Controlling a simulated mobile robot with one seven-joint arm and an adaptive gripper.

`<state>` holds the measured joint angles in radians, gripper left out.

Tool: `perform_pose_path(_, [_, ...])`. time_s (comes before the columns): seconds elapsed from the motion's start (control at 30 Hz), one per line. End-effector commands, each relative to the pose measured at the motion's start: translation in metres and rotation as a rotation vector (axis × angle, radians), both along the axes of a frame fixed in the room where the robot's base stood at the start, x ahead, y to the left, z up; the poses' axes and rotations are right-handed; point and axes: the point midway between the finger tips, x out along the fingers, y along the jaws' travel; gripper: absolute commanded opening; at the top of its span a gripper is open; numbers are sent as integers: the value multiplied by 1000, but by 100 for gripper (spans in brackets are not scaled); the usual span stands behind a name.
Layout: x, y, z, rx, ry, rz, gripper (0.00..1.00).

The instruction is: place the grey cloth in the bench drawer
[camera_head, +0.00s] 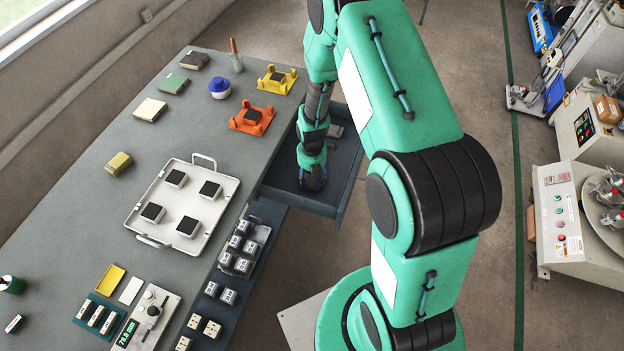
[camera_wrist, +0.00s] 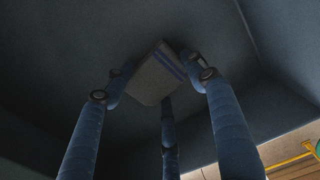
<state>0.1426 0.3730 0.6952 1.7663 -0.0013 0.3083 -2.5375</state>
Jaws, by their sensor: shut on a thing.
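The bench drawer (camera_head: 346,185) stands pulled out from the right side of the grey bench in the head view. My arm reaches down into it, and the gripper end (camera_head: 313,178) is low inside, near the bench side. In the wrist view, the fingers of my gripper (camera_wrist: 160,90) are closed around the grey cloth (camera_wrist: 152,78), a folded piece with blue stripes along one edge. Dark drawer walls (camera_wrist: 260,40) surround it. I cannot tell whether the cloth touches the drawer floor. In the head view the cloth is hidden by my gripper.
A small grey item (camera_head: 335,131) lies in the drawer's far end. On the bench are a white tray (camera_head: 152,222) with dark tiles, an orange holder (camera_head: 251,119), a yellow holder (camera_head: 277,80) and several folded pieces. A lower ledge (camera_head: 262,240) holds white blocks near the drawer.

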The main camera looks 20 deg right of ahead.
Motion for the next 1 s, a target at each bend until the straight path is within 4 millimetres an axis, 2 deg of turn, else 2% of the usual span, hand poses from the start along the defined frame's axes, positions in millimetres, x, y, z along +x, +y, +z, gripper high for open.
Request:
perform_pose_path(0.23, [0,0,-3,1,1,0,37])
perform_pose_path(0.27, [0,0,-3,0,0,0,58])
perform_pose_path(0.33, [0,0,-3,0,0,0,72])
perform_pose_path(0.37, [0,0,-3,0,0,0,75])
perform_pose_path(0.77, [0,0,0,0,0,0,75])
perform_pose_path(1.0, [0,0,19,0,0,0,75])
